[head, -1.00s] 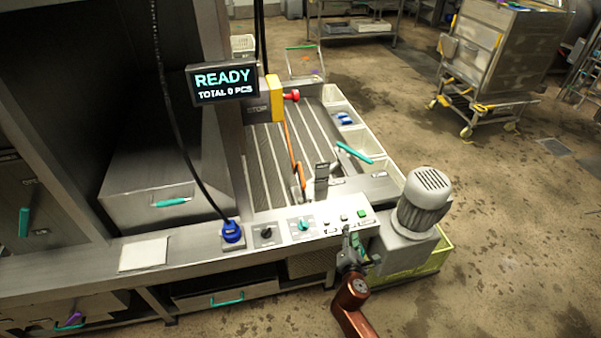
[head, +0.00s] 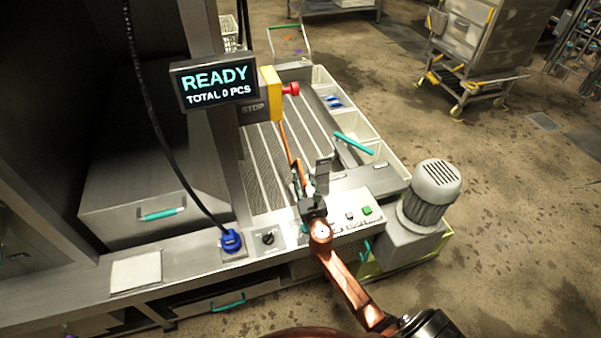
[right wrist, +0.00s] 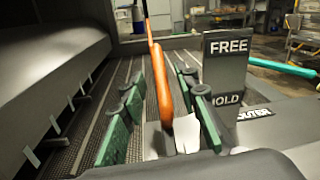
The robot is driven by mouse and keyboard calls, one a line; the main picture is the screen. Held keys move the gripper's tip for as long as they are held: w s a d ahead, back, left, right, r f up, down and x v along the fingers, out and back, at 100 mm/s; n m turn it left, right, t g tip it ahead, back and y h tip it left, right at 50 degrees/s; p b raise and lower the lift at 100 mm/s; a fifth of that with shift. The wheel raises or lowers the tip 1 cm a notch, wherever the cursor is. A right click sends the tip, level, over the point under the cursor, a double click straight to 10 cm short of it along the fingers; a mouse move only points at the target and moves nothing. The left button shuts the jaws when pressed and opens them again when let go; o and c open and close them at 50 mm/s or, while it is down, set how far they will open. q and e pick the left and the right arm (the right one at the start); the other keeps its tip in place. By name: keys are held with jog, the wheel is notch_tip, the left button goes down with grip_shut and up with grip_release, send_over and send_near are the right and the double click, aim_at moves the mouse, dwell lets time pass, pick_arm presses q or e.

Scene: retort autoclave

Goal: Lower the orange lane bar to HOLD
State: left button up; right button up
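The orange lane bar (head: 287,143) stands steeply upright over the slatted conveyor lanes, its lower end near the conveyor's front edge. In the right wrist view the bar (right wrist: 160,85) runs up between the green-padded fingers of my right gripper (right wrist: 158,92), which are apart. I see a gap on the left side of the bar; contact on the right side is unclear. A dark sign (right wrist: 226,62) reading FREE above and HOLD below stands just right of the bar. In the head view my right gripper (head: 308,190) is at the bar's lower end. My left gripper is out of view.
A control panel with a black knob (head: 267,238) and a green button (head: 367,210) lies below the gripper. A READY screen (head: 214,80) and a yellow stop box (head: 271,93) with a red button stand behind left. A grey motor (head: 431,190) stands right.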

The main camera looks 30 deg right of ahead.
aim_at(303, 175)
jog(key=shift+x, duration=0.75)
jog(key=shift+w+d+f, duration=0.1)
jog(key=shift+w+d, duration=0.05)
jog(key=shift+w, duration=0.25)
jog(key=shift+w+d, duration=0.15)
jog(key=shift+w, duration=0.15)
grip_shut()
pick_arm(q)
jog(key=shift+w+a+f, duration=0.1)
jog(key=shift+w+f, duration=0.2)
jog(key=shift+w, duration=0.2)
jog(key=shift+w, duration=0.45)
